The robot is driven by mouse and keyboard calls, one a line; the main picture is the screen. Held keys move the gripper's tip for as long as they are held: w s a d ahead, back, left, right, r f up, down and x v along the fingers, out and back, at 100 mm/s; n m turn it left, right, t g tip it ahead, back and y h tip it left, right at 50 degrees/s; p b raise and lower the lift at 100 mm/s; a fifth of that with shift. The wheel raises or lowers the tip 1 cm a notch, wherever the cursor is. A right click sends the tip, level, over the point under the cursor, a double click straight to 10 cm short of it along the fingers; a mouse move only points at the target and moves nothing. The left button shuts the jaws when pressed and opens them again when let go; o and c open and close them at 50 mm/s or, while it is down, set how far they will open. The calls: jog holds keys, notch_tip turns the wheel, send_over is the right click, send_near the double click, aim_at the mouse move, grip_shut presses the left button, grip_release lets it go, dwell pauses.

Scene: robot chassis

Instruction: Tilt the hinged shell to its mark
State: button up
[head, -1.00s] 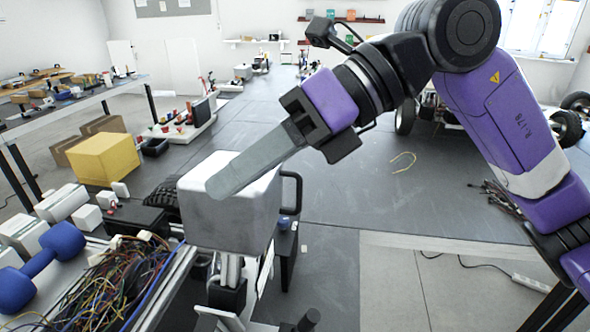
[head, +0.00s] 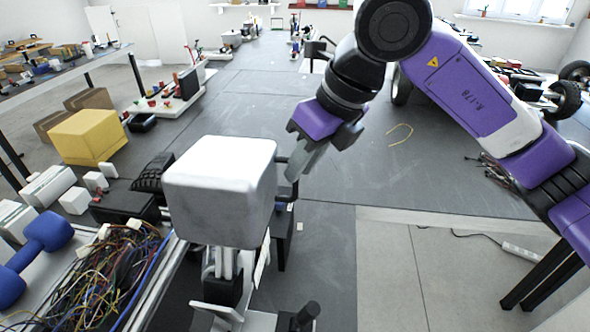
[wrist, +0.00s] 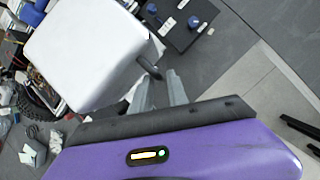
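The hinged shell is the pale grey-white box (head: 218,195) with rounded edges on a post. It fills the upper left of the wrist view (wrist: 85,50). Its dark handle (head: 284,161) sticks out on the right side; the bar (wrist: 149,68) also shows in the wrist view. My gripper (head: 294,173) is to the right of the shell, at the handle. In the wrist view my gripper (wrist: 158,78) has its two grey fingers apart, with the handle's bar at their tips. I cannot tell whether they touch it. I cannot make out a mark.
A blue dumbbell (head: 35,250) and tangled wires (head: 105,280) lie at lower left. A yellow box (head: 88,137) stands beyond them. The dark table (head: 350,170) is mostly bare to the right, with a loose yellow wire (head: 400,134).

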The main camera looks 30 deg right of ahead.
aim_at(295, 193)
jog(key=shift+x, duration=1.65)
grip_shut()
